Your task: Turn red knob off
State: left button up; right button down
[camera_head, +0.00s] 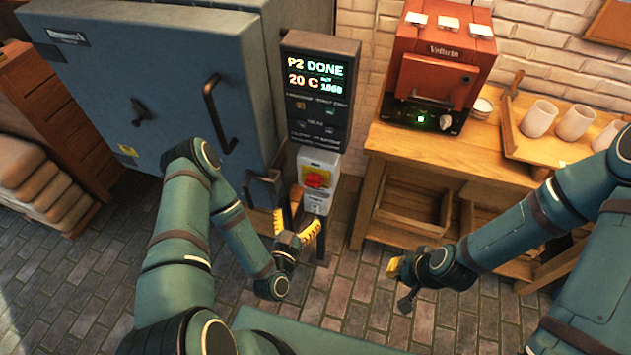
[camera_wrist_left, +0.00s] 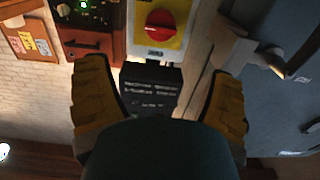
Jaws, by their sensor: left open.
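The red knob (camera_head: 316,180) sits on a yellow plate on a pale switch box (camera_head: 318,161), below the black display panel. In the left wrist view the red knob (camera_wrist_left: 160,25) is at the top centre, beyond my fingers. My left gripper (camera_head: 299,222) is open, with yellow-padded fingers, just below and in front of the switch box. In the left wrist view its fingers (camera_wrist_left: 160,75) are wide apart with nothing between them, and the knob is not touched. My right gripper (camera_head: 394,278) hangs over the floor at the right, away from the knob; its opening is unclear.
The display panel (camera_head: 318,85) reads "P2 DONE" and "20 C". A large blue-grey kiln (camera_head: 130,60) with a handle stands left of it. A wooden table (camera_head: 440,148) at the right bears a red oven (camera_head: 438,70) and several pale cups. The brick floor between is clear.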

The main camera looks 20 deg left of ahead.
aim_at(312, 185)
pick_arm(q)
jog(key=w, duration=1.2)
jog(key=shift+w+d+p, duration=0.2)
jog(key=shift+w+p, duration=0.1)
jog(key=shift+w, duration=0.1)
jog(key=c, duration=1.1)
